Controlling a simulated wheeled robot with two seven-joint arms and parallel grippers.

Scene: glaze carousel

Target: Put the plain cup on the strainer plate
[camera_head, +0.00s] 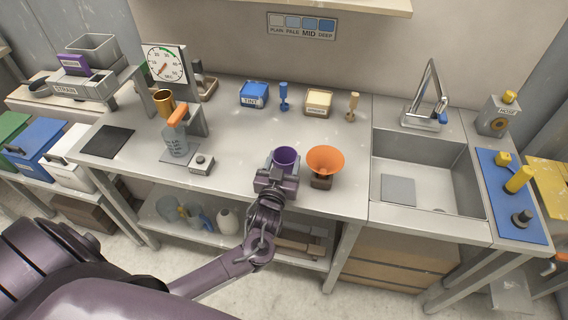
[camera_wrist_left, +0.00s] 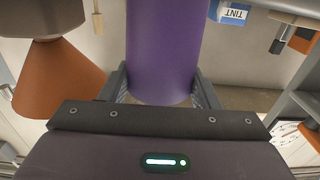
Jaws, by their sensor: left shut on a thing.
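My left gripper (camera_head: 276,179) is shut on a purple cup (camera_head: 286,160), which it holds upright by the front edge of the table, just left of an orange funnel. The same cup (camera_wrist_left: 163,45) fills the middle of the left wrist view between the two fingers. I see no pattern on the cup. A grey unit with a label that seems to read STRAIN (camera_head: 84,88) stands on a raised shelf at the far left, well away from the cup. I cannot make out a separate strainer plate on it. My right gripper is not in view.
The orange funnel (camera_head: 325,160) on its dark base is close right of the held cup. A measuring jug (camera_head: 178,144), a brown-orange cup (camera_head: 164,105) and a dial (camera_head: 166,65) stand at left. A blue TINT box (camera_head: 254,95) is at the back. The table's middle is clear.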

